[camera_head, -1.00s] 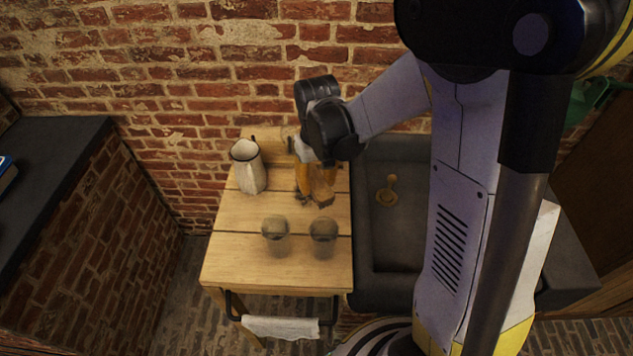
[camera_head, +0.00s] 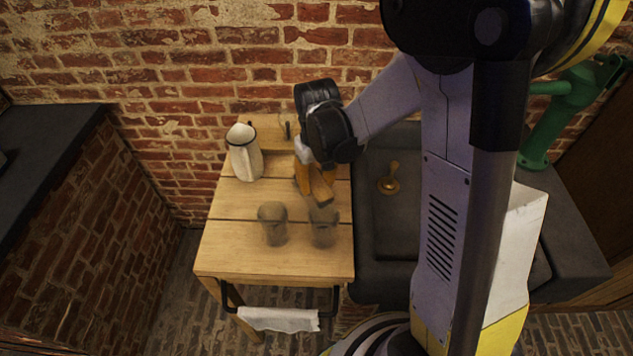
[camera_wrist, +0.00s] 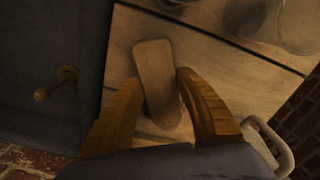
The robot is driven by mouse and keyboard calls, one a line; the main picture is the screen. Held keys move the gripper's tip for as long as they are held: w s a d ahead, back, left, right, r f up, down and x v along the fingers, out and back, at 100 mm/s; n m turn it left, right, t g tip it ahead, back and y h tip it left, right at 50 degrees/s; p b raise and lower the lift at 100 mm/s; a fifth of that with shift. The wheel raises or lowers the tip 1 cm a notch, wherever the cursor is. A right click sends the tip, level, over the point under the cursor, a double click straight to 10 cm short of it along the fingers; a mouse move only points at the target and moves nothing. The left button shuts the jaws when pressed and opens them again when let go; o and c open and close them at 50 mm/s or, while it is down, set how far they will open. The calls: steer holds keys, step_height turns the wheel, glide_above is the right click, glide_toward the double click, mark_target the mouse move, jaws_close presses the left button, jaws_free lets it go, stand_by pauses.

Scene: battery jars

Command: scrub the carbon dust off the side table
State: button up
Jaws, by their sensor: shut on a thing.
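The wooden side table (camera_head: 225,262) stands against the brick wall; its planks also show in the wrist view (camera_wrist: 220,75). My gripper (camera_head: 316,186) points down over its right half, behind two glass jars. In the wrist view my gripper (camera_wrist: 158,85) has its two orange fingers around a pale wooden piece like a brush (camera_wrist: 155,70), low over the table or touching it. I cannot tell which; its underside is hidden. A faint grey smudge lies on the wood near the jars. I cannot clearly make out the dust's extent.
The left jar (camera_head: 272,224) and right jar (camera_head: 323,228) stand close in front of my gripper. A white enamel pitcher (camera_head: 245,155) stands at the back left. A dark sink (camera_head: 395,235) adjoins the right edge. A white cloth (camera_head: 280,319) hangs on the front rail.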

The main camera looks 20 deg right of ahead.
steer(key=shift+f+b, duration=0.95)
steer(key=shift+f, duration=0.05)
stand_by(0.3)
